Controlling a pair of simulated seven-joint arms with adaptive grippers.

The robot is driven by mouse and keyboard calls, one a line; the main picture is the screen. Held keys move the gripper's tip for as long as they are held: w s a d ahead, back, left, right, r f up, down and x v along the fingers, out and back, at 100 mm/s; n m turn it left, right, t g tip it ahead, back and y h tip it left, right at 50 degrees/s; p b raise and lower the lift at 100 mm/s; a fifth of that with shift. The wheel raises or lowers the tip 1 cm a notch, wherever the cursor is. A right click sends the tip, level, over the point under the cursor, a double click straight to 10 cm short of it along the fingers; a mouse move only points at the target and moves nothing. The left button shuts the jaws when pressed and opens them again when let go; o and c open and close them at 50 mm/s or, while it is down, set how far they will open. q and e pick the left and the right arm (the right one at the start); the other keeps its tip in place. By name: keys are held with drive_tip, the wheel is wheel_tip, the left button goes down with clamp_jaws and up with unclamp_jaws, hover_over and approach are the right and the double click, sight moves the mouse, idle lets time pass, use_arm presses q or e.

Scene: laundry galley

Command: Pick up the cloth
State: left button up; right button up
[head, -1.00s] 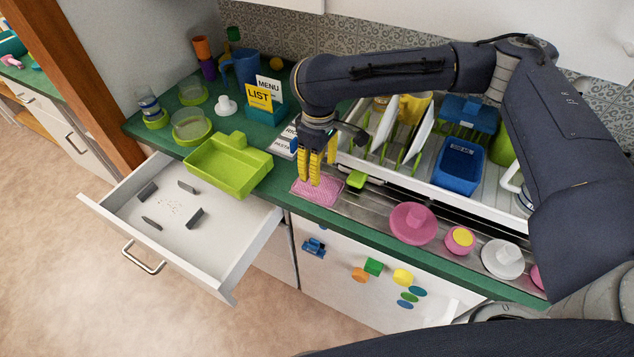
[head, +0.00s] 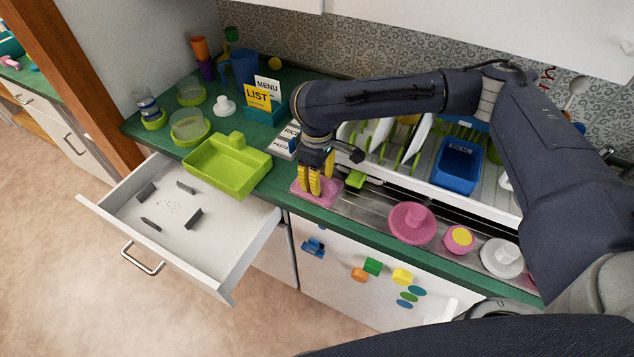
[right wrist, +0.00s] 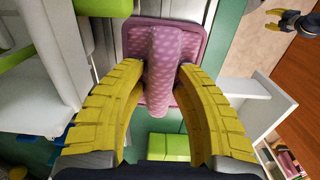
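The pink dotted cloth (right wrist: 163,70) stands up in a thick ridge between the two yellow fingers of my right gripper (right wrist: 165,73). The fingertips press on it from both sides. Below the ridge is a flat pink square (right wrist: 196,38) with rounded corners; I cannot tell whether it is part of the cloth or a tray. In the head view my right gripper (head: 316,187) points down at the cloth on the green counter's front edge, and its fingers hide part of the cloth.
A green tub (head: 228,168) stands left of the gripper, above an open white drawer (head: 185,250). A small green block (head: 355,179) lies close on the right. A dish rack with a blue bin (head: 458,167) and a pink lid (head: 411,222) are farther right.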

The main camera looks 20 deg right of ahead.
clamp_jaws()
drive_tip(key=shift+r, duration=0.1)
